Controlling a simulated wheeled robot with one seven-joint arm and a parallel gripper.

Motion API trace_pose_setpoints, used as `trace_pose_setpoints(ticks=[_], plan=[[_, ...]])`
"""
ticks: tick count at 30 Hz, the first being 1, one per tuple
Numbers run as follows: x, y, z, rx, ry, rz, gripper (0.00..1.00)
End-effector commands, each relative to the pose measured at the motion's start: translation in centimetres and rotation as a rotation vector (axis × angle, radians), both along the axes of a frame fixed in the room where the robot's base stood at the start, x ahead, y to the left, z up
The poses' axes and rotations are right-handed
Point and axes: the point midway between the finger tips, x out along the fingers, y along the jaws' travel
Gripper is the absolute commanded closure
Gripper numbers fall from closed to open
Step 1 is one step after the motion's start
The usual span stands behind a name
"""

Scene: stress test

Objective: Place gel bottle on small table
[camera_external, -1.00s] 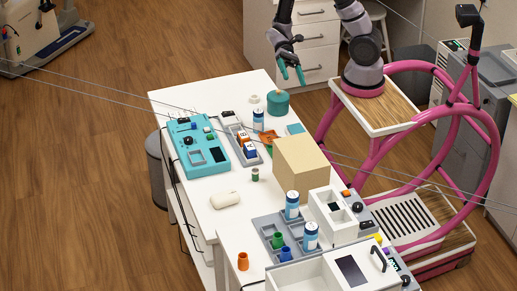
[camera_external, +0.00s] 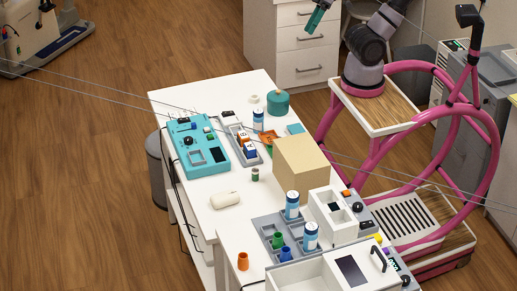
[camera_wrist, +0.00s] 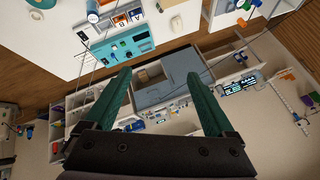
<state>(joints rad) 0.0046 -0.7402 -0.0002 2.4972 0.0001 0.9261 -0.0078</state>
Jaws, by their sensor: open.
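Several white bottles with blue labels stand upright on the white tables; I cannot tell which is the gel bottle. One bottle (camera_external: 258,121) is on the far table (camera_external: 222,95), near the teal jar. Two more bottles, one (camera_external: 292,206) behind the other (camera_external: 311,236), stand in a grey tray on the near table (camera_external: 233,238). I cannot tell which table is the small one. My gripper (camera_external: 317,17) is raised at the top edge, away from the tables. In the wrist view my gripper (camera_wrist: 160,78) has its green fingers spread, with nothing between them.
A teal device (camera_external: 199,146), a teal jar (camera_external: 278,102), a tan box (camera_external: 301,165) and a white rounded object (camera_external: 225,200) occupy the tables. A white drawer cabinet (camera_external: 300,50) stands behind. Thin cables cross the view. Wooden floor (camera_external: 90,170) is clear at left.

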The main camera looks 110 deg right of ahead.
Motion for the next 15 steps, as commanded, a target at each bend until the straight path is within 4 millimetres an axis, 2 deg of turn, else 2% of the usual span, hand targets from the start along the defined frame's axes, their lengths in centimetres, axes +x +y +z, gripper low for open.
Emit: trace_pose_setpoints(ticks=[15], plan=[[0.04,-0.06,0.01,0.003,0.000,-0.004,0.11]])
